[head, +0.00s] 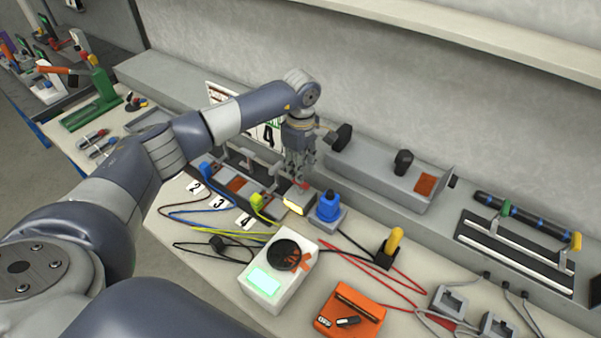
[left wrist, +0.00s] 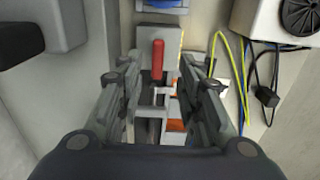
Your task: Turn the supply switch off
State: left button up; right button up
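A red lever handle (left wrist: 158,60) stands on a grey switch body in the left wrist view; I take it to be the supply switch. In the head view only a small red part (head: 305,186) shows below my left gripper (head: 297,172). My left gripper also shows in the left wrist view (left wrist: 163,88), with its two fingers spread apart. The red handle lies in line with the gap between them, and no finger visibly touches it. The head view partly hides the switch behind the gripper. My right gripper is not in view.
A blue plug or knob (head: 328,207) stands just right of the switch. A white meter with a green screen (head: 264,282), an orange device (head: 350,312) and a yellow-handled lever (head: 394,240) are nearer the front. Loose cables cross the bench. A grey ledge (head: 385,178) runs behind.

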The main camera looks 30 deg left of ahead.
pick_arm(q)
notch_tip(320, 180, down, 3)
jog(key=shift+w+a+f+p, duration=0.1)
jog(key=shift+w+p, duration=0.05)
jog(key=shift+p, duration=0.2)
jog(key=shift+f, duration=0.95)
grip_shut()
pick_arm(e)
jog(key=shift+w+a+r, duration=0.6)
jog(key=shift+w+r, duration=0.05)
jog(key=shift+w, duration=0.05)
